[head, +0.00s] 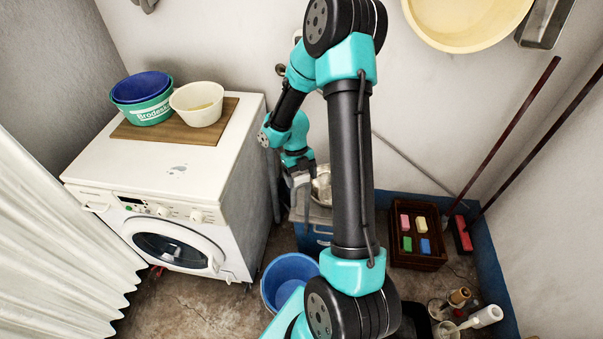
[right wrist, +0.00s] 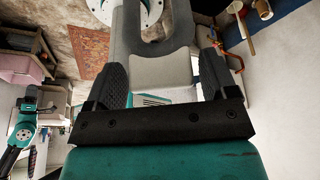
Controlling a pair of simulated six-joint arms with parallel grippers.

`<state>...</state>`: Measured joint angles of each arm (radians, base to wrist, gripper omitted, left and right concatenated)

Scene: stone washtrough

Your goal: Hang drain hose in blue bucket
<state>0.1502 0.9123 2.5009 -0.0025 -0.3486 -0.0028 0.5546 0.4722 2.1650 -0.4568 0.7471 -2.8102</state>
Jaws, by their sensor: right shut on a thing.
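The blue bucket (head: 288,281) stands on the floor right of the washing machine, partly covered by my right arm. My right gripper (head: 299,176) is beyond and above it, at the trough behind my arm. In the right wrist view my right gripper (right wrist: 158,82) is shut on a grey curved piece, which looks like the drain hose (right wrist: 163,68). A grey length of hose (head: 275,188) seems to hang beside the machine's right side in the head view. The hose end is hard to make out there.
The white washing machine (head: 187,228) carries a wooden board (head: 178,132) with basins. A dark crate (head: 418,262) with coloured blocks, a red broom head (head: 462,236) and several bottles stand on the right. Some floor left of the bucket is clear.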

